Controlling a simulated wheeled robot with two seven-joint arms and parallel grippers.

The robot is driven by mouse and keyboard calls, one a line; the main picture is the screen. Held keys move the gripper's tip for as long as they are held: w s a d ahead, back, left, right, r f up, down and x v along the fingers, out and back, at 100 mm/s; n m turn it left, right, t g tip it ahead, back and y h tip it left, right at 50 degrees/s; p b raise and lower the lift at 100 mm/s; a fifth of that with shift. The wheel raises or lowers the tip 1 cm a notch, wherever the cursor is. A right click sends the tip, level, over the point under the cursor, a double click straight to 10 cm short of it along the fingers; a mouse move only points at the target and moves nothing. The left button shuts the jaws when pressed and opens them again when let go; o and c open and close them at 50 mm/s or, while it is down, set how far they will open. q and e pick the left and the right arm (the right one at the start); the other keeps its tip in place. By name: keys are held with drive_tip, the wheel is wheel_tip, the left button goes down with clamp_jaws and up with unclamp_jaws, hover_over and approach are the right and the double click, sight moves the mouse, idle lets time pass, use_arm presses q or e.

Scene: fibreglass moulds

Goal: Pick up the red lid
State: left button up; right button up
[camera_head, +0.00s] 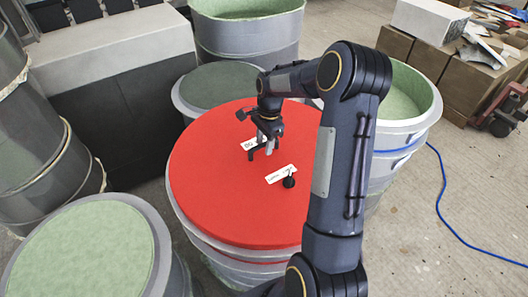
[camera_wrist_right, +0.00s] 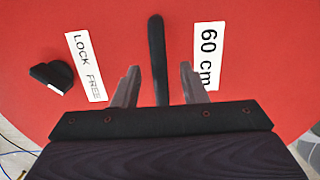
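The red lid (camera_head: 215,190) is a large flat disc lying on top of a grey round mould in the middle of the head view. It has a black bar handle (camera_head: 252,153), a black knob (camera_head: 289,182) and two white labels. In the right wrist view the lid (camera_wrist_right: 110,25) fills the background, with labels reading "LOCK FREE" and "60 cm". My right gripper (camera_head: 268,147) is over the lid at the handle. In the wrist view its two fingers (camera_wrist_right: 159,82) are apart, one on each side of the handle (camera_wrist_right: 157,45), with gaps visible. My left gripper is out of view.
Open green-lined moulds stand behind (camera_head: 247,35) and to the right (camera_head: 425,95). Other round moulds crowd the left (camera_head: 85,255). Boxes (camera_head: 410,55) stand at the back right.

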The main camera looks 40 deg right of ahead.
drive_tip(key=shift+a+f, duration=0.1)
drive_tip(key=shift+f, duration=0.65)
clamp_jaws()
drive_tip(key=shift+w+r, duration=0.1)
drive_tip(key=shift+r, duration=0.05)
idle(0.7)
